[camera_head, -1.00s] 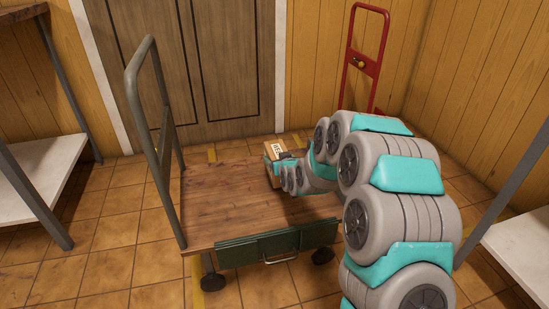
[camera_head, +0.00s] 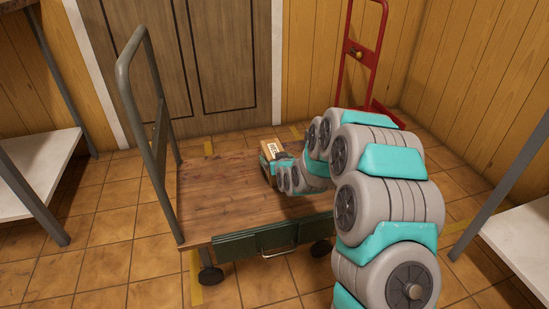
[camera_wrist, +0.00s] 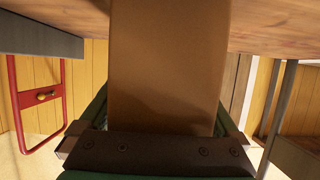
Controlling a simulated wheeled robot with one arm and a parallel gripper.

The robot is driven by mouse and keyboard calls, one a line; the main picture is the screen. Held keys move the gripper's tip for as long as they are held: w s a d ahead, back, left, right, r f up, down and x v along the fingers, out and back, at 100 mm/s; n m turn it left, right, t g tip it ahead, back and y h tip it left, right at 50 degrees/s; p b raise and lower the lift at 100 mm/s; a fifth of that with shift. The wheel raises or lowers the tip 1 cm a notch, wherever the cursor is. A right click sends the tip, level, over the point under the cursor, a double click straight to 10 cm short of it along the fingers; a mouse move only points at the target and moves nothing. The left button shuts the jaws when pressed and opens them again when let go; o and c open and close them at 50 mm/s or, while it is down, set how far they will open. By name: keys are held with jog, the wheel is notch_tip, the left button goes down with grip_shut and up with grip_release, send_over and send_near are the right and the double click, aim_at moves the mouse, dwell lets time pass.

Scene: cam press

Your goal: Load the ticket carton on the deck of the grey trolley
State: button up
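The brown ticket carton (camera_head: 272,149) with a white label is at the far right part of the deck of the grey trolley (camera_head: 215,190). My gripper (camera_head: 270,168) is at its near side, and my arm hides part of it. In the wrist view the carton (camera_wrist: 168,65) fills the middle, between the green fingers of my gripper (camera_wrist: 160,125), which looks shut on it. The wooden deck (camera_wrist: 270,22) runs along the top of that view. I cannot tell whether the carton's underside touches the deck.
The trolley's grey handle (camera_head: 125,85) stands at its left end, and a green drawer (camera_head: 265,240) is at its front. A red hand truck (camera_head: 345,70) stands behind at right. Shelving stands at left (camera_head: 40,165) and right (camera_head: 525,235). Most of the deck is bare.

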jog(key=shift+s+r, duration=0.1)
jog(key=shift+r, duration=0.1)
jog(key=v, duration=1.1)
jog(key=shift+s+r+p, duration=0.15)
jog(key=shift+s+p, duration=0.2)
jog(key=shift+s+d, duration=0.1)
jog(key=shift+d, duration=0.05)
jog(key=s+d+r+m+g+h, duration=0.1)
jog(key=s+d+g, duration=0.3)
jog(key=s, duration=1.1)
jog(key=s+d+r+m+g+h, duration=0.1)
jog(key=s+d+r+g, duration=0.3)
jog(key=s, duration=1.1)
jog(key=s+d+r+m+g+h, duration=0.1)
jog(key=s+d+r+g, duration=0.2)
jog(key=s, duration=1.3)
jog(key=d+g, duration=0.1)
jog(key=g, duration=0.2)
jog(key=shift+d+r+g+h, duration=0.15)
jog(key=shift+g+h, duration=0.25)
jog(key=shift+c, duration=0.2)
